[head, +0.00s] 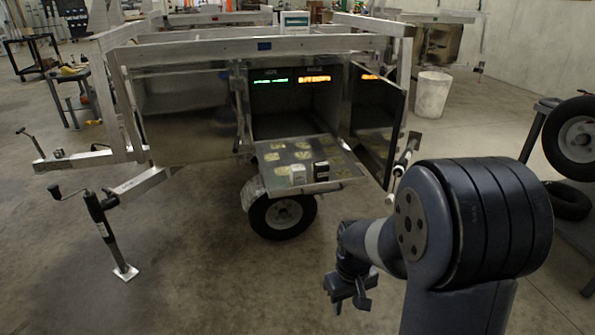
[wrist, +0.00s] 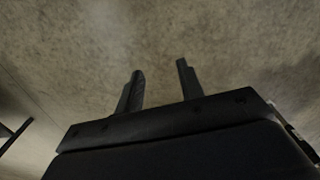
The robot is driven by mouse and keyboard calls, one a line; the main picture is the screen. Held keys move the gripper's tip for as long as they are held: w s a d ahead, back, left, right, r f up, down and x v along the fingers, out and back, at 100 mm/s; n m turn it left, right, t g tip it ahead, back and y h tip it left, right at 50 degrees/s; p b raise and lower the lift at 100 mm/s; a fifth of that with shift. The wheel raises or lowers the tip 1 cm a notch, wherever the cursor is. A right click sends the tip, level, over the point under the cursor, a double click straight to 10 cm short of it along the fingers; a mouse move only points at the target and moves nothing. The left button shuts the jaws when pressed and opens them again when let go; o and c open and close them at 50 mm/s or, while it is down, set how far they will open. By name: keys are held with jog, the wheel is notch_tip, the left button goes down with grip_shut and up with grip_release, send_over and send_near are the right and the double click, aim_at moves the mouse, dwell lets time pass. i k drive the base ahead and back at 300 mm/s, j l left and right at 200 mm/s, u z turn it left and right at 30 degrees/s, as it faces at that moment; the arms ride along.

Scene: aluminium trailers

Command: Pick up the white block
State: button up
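A small white block (head: 297,174) sits on the near part of a flat metal shelf (head: 272,155) that extends from the trailer's open compartment. My gripper (head: 352,303) is low in front of the trailer, to the right of the shelf and nearer to me, pointing down. It is well apart from the block. In the wrist view my gripper (wrist: 158,80) has its two fingers spread with nothing between them, over bare concrete floor. The block does not show in the wrist view.
A dark block (head: 321,171) sits right of the white one on the shelf, among several yellowish patches. An open compartment door (head: 375,125) stands right of the shelf. A trailer wheel (head: 282,214) is below it. Floor between my arm and the trailer is clear.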

aim_at(298, 172)
jog(key=i+j, duration=0.15)
jog(key=i, duration=0.35)
jog(key=i+j+z, duration=0.1)
jog(key=i, duration=0.35)
jog(key=i+j, duration=0.2)
jog(key=i, duration=0.3)
jog(key=i+j+z, duration=0.1)
jog(key=i, duration=0.4)
jog(key=i+j, duration=0.25)
jog(key=i, duration=0.2)
